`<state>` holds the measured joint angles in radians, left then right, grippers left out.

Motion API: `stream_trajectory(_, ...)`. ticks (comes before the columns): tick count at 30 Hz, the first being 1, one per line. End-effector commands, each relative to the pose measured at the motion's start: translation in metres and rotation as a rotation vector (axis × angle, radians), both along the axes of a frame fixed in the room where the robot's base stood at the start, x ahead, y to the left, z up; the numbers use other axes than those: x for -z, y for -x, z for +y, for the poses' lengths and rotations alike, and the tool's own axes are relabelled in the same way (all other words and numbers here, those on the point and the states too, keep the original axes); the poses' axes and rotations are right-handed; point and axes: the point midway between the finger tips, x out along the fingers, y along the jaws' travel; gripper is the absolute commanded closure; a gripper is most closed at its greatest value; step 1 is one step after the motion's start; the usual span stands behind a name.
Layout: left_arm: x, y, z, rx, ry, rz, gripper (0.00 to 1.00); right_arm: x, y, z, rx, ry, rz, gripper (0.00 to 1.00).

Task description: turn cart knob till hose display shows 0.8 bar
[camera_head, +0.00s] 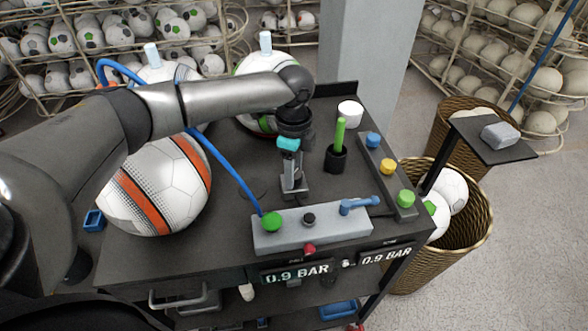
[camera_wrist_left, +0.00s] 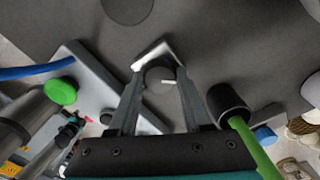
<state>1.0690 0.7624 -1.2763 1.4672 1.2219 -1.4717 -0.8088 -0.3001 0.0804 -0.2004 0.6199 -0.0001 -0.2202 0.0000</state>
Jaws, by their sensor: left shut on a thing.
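My left gripper (camera_head: 293,188) points down at the cart top behind the grey valve block. In the left wrist view, its fingers (camera_wrist_left: 160,82) are shut around a dark round knob (camera_wrist_left: 158,75) with a white pointer mark. The gripper hides the knob in the head view. Two displays sit on the cart's front edge: the left display (camera_head: 297,272) reads 0.9 BAR and the right display (camera_head: 386,257) reads 0.9 BAR. Their small labels are too small to read, so I cannot tell which is the hose display. My right gripper is not in view.
The grey valve block (camera_head: 325,228) has a green cap, a black knob and a blue lever. A blue hose (camera_head: 228,168) runs to its green cap. A black cup (camera_head: 336,160) holds a green stick. A button strip (camera_head: 388,178) lies right. An orange-striped ball (camera_head: 155,185) stands left.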

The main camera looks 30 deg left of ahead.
Motion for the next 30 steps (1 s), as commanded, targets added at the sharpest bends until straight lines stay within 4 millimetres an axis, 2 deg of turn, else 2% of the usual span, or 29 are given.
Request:
stream_trajectory(8,-0.003,0.0,-0.001,-0.062,0.001,0.003,1.0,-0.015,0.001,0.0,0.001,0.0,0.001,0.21)
stream_trajectory(21,-0.004,0.001,-0.001,-0.35,0.002,0.005,1.0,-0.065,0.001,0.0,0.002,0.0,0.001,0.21)
stream_trajectory(30,-0.002,0.0,-0.001,-0.488,0.002,0.002,1.0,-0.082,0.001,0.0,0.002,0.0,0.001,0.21)
